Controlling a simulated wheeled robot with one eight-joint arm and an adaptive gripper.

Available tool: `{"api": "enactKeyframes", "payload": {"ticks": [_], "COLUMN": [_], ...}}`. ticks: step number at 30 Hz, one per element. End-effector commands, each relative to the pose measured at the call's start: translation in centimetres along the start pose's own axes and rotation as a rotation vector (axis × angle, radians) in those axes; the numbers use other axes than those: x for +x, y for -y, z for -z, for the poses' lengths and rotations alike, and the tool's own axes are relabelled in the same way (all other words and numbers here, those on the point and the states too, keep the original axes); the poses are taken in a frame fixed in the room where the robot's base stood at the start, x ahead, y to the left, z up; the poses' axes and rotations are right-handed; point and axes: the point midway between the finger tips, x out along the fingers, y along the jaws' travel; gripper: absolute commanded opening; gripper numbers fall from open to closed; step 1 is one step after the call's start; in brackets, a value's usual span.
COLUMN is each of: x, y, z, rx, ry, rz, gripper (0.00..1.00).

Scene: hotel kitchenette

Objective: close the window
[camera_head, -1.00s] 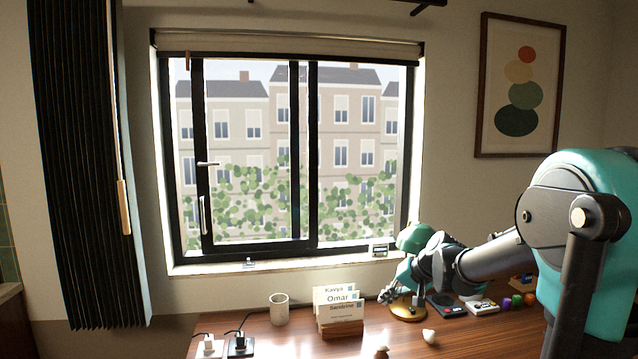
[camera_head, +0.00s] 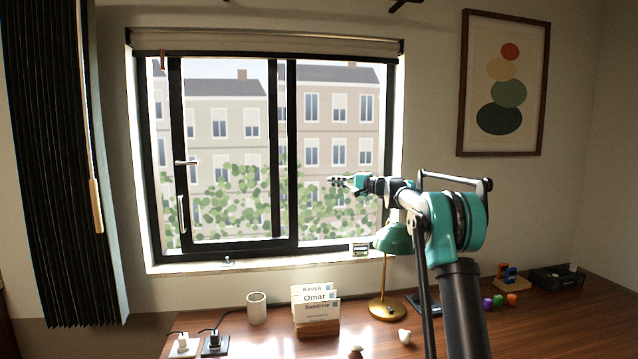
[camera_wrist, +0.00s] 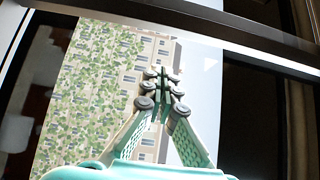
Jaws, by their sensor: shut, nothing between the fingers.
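The window (camera_head: 287,150) has a dark frame and a sliding sash (camera_head: 177,150) in its left part. The sash stands a little right of the left jamb, with a narrow gap along that jamb. A light pull handle (camera_head: 181,214) and a small lever (camera_head: 186,162) sit on the sash's left stile. My gripper (camera_head: 332,181) is in front of the right pane, pointing left, well right of the handle. In the wrist view my gripper (camera_wrist: 161,82) is shut and empty, with the window pane (camera_wrist: 105,85) and a dark frame bar (camera_wrist: 230,55) beyond it.
The desk below holds a green lamp (camera_head: 393,238), a card holder (camera_head: 316,310), a cup (camera_head: 257,308) and plugs (camera_head: 214,343). A dark curtain (camera_head: 60,160) hangs at left. A framed picture (camera_head: 503,85) hangs at right.

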Motion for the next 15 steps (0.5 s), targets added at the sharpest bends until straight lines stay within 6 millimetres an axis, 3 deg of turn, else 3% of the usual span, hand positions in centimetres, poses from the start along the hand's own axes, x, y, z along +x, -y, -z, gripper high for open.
{"api": "enactKeyframes", "payload": {"ticks": [15], "x": [9.5], "y": [-0.1], "z": [-0.2], "rx": [-0.001], "ry": [0.003], "rz": [-0.002], "gripper": [0.0]}}
